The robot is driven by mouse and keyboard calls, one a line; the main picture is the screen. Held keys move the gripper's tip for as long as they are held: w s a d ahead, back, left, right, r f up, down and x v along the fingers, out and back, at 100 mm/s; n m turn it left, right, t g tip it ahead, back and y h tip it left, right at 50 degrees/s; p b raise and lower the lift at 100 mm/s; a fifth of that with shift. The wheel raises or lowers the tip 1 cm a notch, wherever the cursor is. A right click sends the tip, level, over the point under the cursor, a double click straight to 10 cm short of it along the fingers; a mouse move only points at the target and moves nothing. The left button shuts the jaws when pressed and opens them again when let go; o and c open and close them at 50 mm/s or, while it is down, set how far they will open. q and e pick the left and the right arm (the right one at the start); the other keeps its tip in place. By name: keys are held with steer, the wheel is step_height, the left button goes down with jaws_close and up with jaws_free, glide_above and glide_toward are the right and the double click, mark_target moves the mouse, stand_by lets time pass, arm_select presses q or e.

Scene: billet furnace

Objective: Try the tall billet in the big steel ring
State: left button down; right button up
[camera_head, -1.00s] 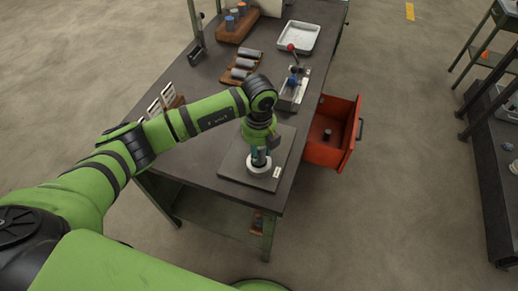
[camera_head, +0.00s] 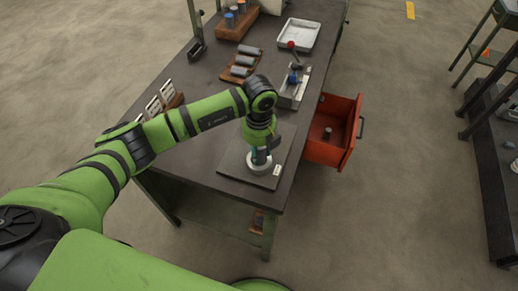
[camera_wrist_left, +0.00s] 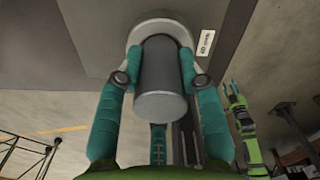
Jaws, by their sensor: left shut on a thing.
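The tall billet (camera_wrist_left: 160,82) is a grey cylinder with a flat near end. My left gripper (camera_head: 260,157) points down and is shut on it; the wrist view shows the teal fingers (camera_wrist_left: 160,78) on both sides of the billet. The big steel ring (camera_head: 257,172) lies on the dark plate (camera_head: 232,167) under the gripper. In the wrist view the ring (camera_wrist_left: 142,27) shows around the far end of the billet. That end is hidden, so I cannot tell how deep it sits in the ring.
A white label (camera_head: 277,171) sits on the plate beside the ring. An open red drawer (camera_head: 326,152) juts out at the bench's right side. A wooden rack of grey cylinders (camera_head: 232,76), a grey fixture with a red-knobbed lever (camera_head: 291,97) and a white tray (camera_head: 299,34) stand farther back.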

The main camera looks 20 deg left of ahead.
arm_select(q)
steer(key=shift+f+b, duration=0.65)
steer(key=shift+f, duration=0.1)
stand_by(0.4)
steer(key=shift+s+f, duration=0.1)
steer(key=shift+f, duration=0.05)
stand_by(0.5)
steer(key=c, duration=0.7)
jaws_free()
step_height(320, 180, up, 12)
